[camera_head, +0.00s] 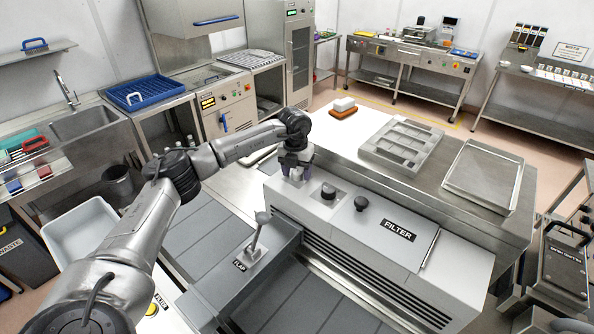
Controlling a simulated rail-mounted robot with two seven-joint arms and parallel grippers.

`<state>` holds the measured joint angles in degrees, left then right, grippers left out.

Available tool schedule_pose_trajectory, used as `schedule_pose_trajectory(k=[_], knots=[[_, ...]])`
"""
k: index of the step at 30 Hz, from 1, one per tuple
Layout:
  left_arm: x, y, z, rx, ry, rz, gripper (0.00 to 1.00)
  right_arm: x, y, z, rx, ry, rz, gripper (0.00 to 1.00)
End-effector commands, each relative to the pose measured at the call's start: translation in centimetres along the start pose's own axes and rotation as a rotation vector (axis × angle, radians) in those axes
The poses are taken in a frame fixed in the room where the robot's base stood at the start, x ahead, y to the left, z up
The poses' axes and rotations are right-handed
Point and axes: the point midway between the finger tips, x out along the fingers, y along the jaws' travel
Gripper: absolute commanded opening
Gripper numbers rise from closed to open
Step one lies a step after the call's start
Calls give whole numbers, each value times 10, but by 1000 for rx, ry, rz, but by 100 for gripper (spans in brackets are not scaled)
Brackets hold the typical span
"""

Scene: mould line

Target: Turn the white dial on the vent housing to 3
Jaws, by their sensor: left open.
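The vent housing (345,235) is a long light-grey box with side slots and a panel marked FILTER, in the middle right of the head view. Two black knobs, one on a grey plate (328,191) and one by the filter panel (361,203), stand on its top. My left gripper (296,177) points down at the housing's far left end, left of these knobs. It is open. I cannot make out a white dial or its numbers; the gripper covers that end of the top. I cannot tell whether the fingers touch anything. My right gripper is not in view.
A lever (258,232) on a block marked FLAP stands in front of the housing. A sink counter is at left.

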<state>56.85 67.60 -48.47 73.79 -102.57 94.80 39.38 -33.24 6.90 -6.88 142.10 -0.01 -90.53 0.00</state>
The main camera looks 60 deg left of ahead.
Motion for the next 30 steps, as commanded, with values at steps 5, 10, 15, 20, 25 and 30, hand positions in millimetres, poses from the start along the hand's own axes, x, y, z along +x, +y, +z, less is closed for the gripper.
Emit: schedule_pose_trajectory(k=[5, 10, 15, 20, 25, 30], knots=[[0, 0, 0, 0, 0, 0, 59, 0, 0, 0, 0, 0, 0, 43], [0, 0, 0, 0, 0, 0, 42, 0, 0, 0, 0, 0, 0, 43], [0, 0, 0, 0, 0, 0, 26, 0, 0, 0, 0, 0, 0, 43], [0, 0, 0, 0, 0, 0, 11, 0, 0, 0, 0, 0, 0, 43], [-1, 0, 0, 11, 1, 0, 11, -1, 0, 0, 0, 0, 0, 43], [-2, 0, 0, 71, 4, 0, 11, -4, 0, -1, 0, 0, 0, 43]])
